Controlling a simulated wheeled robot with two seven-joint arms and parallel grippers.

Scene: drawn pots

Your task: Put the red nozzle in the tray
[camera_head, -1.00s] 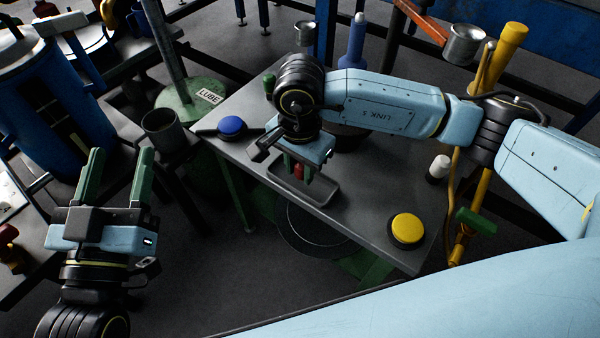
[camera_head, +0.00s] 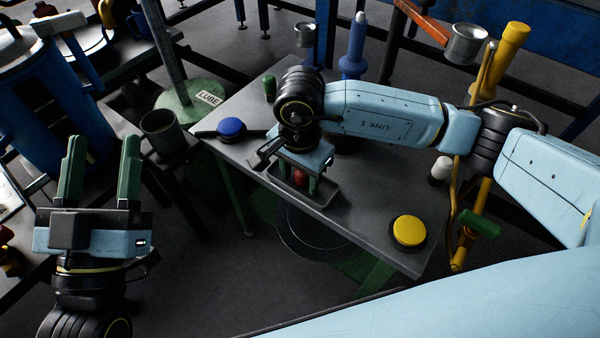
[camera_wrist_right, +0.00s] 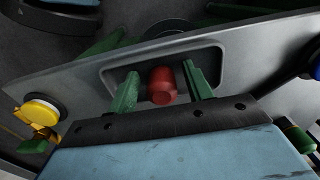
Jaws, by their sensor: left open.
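The red nozzle (camera_head: 300,177) is at the grey tray (camera_head: 327,201) on the metal table, within the tray's outline. In the right wrist view the red nozzle (camera_wrist_right: 162,86) shows between the two green fingers of my right gripper (camera_wrist_right: 161,88), with a narrow gap on each side. The tray's rim (camera_wrist_right: 222,62) surrounds it there. I cannot tell whether the nozzle touches the tray floor. In the head view my right gripper (camera_head: 298,180) points down over the tray, partly hiding nozzle and tray. My left gripper (camera_head: 99,170) is open and empty, left of the table.
A blue button (camera_head: 231,128) and a yellow button (camera_head: 408,232) sit on the table (camera_head: 235,95). A white-topped cylinder (camera_head: 440,168) and a green one (camera_head: 269,86) stand near its edges. A dark cup (camera_head: 160,130) stands left of the table.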

